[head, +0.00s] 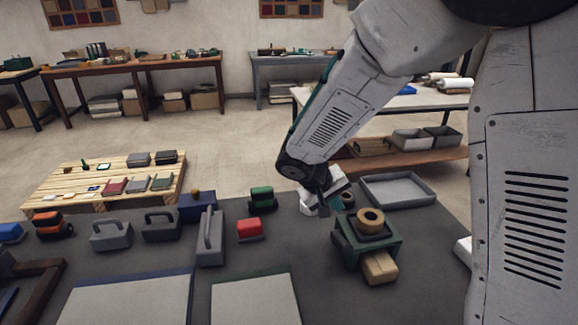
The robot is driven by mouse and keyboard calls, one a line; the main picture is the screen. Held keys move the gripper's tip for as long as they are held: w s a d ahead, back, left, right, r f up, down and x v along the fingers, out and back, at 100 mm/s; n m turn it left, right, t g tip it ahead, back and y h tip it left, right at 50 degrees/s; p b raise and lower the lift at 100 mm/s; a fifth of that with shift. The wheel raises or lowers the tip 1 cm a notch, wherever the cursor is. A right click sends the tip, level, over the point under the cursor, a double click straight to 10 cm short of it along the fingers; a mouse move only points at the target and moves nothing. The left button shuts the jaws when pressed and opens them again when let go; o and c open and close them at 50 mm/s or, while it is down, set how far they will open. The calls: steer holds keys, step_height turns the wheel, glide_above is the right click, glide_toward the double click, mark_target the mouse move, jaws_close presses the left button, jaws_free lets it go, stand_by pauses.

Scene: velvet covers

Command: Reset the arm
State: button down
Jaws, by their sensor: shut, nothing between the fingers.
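My arm (335,110) reaches down from the upper right over a dark grey work surface (330,290). My gripper (322,206) is at its lower end, small and partly hidden by the wrist. It is shut and empty. A white object (306,204) lies just behind it, and I cannot tell if they touch. A green block-like stand (347,246) with a tan ring (370,220) on top is to the right of the gripper and slightly nearer.
A grey tray (430,191) lies right of the gripper. A tan block (380,268) sits at the green stand's front. A red block (249,228), a green-black block (262,198) and grey handled tools (211,236) stand to the left. Two pale panels (255,302) lie in front. A wooden pallet (60,197) is far left.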

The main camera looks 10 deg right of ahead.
steer(key=shift+n+g, duration=0.7)
steer(key=shift+g, duration=0.2)
steer(key=s, duration=0.4)
steer(key=shift+d+f, duration=0.1)
steer(key=shift+d, duration=0.2)
steer(key=shift+g+y, duration=0.3)
steer(key=shift+g, duration=0.3)
steer(key=s+r, duration=0.2)
steer(key=s, duration=0.1)
steer(key=s+d+r, duration=0.1)
steer(key=shift+s, duration=0.35)
steer(key=s+r+m+t+y, duration=0.1)
steer(key=s+r+y, duration=0.2)
steer(key=s+r, duration=0.3)
steer(key=s+d+r+m+t+y, duration=0.1)
steer(key=s+r+y, duration=0.1)
steer(key=s+r, duration=0.5)
steer(key=s, duration=0.6)
steer(key=shift+y, duration=0.4)
steer(key=shift+s+d, duration=0.1)
